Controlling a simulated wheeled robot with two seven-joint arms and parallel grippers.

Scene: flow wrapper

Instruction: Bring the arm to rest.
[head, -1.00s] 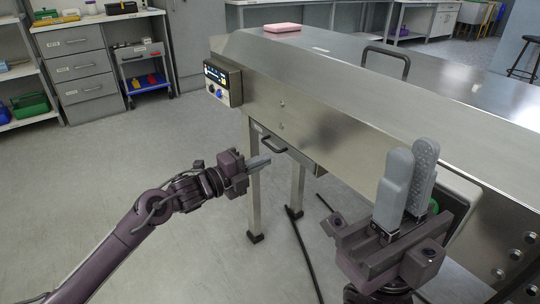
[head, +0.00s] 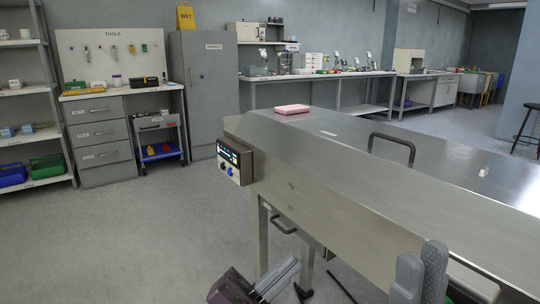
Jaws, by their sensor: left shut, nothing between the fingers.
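My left gripper (head: 278,279) is at the bottom middle, low in front of the steel machine. Its two grey fingers lie together, shut and empty. The rest of the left arm is below the picture. My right gripper (head: 422,272) is at the bottom right, with its grey fingers pointing up before the machine's side. The fingers stand a little apart with nothing seen between them. Their lower ends and the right arm are out of view.
The long steel machine (head: 330,190) fills the right side. Its control panel (head: 234,162) and a handle (head: 283,226) stick out near the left gripper. A pink block (head: 292,109) lies on top. The floor (head: 120,240) to the left is clear.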

